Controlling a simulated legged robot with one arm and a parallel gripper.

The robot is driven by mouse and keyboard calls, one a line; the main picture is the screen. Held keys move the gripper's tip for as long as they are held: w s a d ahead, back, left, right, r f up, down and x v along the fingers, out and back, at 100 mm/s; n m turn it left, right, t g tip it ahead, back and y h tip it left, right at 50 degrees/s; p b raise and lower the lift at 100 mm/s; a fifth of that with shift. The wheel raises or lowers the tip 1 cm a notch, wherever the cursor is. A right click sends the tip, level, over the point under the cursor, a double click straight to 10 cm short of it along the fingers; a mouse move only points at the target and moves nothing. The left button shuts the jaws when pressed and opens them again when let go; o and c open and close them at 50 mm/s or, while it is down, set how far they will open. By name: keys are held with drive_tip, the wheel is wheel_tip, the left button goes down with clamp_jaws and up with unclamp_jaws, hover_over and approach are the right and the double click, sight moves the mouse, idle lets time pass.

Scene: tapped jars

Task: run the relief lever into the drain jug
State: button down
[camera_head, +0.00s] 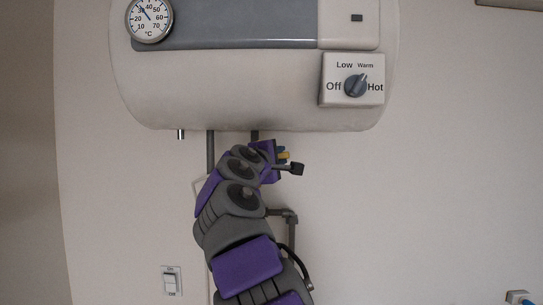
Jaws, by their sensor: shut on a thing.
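My gripper (284,160) is at the end of my raised arm, just under the white water heater (240,95). It is shut on a small yellow part (284,155), which I take to be the relief lever; a small blue part shows just above it. The lever is mostly hidden by the gripper, so its angle cannot be told. A dark fingertip shows to the right of the yellow part. The drain jug is not in view, and no water is seen flowing.
Grey pipes (210,152) run down from the heater, partly behind my arm. A dial (355,85) marked Off, Low, Warm, Hot and a thermometer (149,18) are on the heater. A wall switch (171,281) is at lower left.

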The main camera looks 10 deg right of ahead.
drive_tip(key=n+p, duration=0.1)
drive_tip(key=r+n+t+p, duration=0.1)
drive_tip(key=n+p, duration=0.1)
drive_tip(key=shift+d+r+n, duration=0.3)
drive_tip(key=shift+d, duration=0.1)
drive_tip(key=n, duration=0.1)
drive_tip(key=n+t+p, duration=0.1)
drive_tip(key=r+n, duration=0.1)
drive_tip(key=shift+a+p, duration=0.25)
drive_tip(key=shift+p, duration=0.05)
drive_tip(key=n, duration=0.1)
drive_tip(key=n+t, duration=0.1)
drive_tip(key=shift+w+a+r+n+p, duration=0.15)
drive_tip(key=shift+a+n+p, duration=0.1)
drive_tip(key=shift+n+p, duration=0.15)
drive_tip(key=shift+a+r+n+t+y, duration=0.2)
drive_tip(key=shift+a+n+t+y, duration=0.15)
drive_tip(key=shift+n+t+y, duration=0.55)
drive_tip(key=shift+a+n, duration=0.1)
drive_tip(key=shift+n, duration=0.4)
drive_tip(key=c, duration=1)
unclamp_jaws()
drive_tip(key=shift+w, duration=0.1)
drive_tip(key=shift+c, duration=0.2)
drive_tip(key=shift+f, duration=0.1)
drive_tip(key=shift+a, duration=0.2)
